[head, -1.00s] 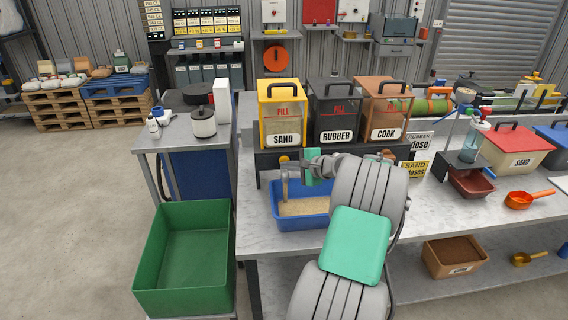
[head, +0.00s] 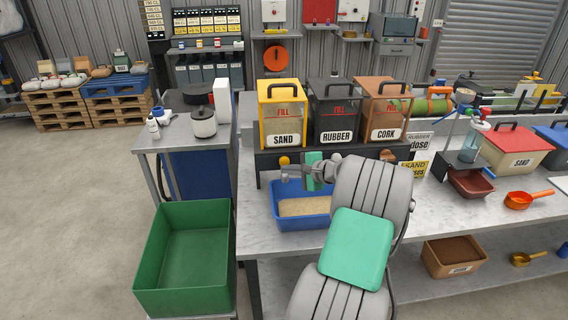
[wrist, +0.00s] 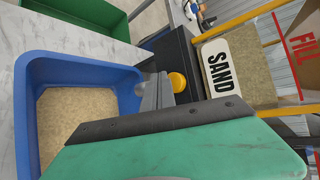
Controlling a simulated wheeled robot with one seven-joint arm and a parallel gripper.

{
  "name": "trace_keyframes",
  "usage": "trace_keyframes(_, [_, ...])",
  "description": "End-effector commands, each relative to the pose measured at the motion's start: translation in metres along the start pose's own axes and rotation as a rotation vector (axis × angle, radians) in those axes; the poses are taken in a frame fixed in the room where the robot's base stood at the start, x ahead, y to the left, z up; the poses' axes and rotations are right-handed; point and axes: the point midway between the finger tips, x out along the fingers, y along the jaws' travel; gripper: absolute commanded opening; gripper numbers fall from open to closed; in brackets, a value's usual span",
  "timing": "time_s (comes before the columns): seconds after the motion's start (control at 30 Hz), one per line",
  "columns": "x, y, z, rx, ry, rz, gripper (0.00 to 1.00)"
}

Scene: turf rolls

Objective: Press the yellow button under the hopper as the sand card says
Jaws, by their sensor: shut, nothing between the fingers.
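The yellow button (wrist: 177,82) is on the dark base under the sand hopper (head: 283,122). My gripper (head: 285,173) is shut and empty, in front of that base and above the blue tub. In the wrist view my gripper's fingers (wrist: 154,92) are right beside the button; I cannot tell whether they touch it. The blue tub (wrist: 86,64) holds a layer of sand (wrist: 75,120) and no falling sand shows. The yellow sand card (head: 414,171) stands right of the hoppers, its lower part hidden by my arm and its number unreadable.
Rubber (head: 335,112) and cork (head: 385,112) hoppers stand to the right on the same base. A green bin (head: 184,262) is at front left.

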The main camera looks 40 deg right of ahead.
Motion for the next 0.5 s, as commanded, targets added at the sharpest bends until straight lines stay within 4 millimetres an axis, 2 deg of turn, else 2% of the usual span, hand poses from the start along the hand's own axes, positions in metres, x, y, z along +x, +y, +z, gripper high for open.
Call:
trace_keyframes(0.23, [-0.002,0.001,0.001,0.0,0.0,0.0,0.0])
trace_keyframes(0.5, [-0.021,0.013,0.015,0.001,0.001,-0.001,0.0])
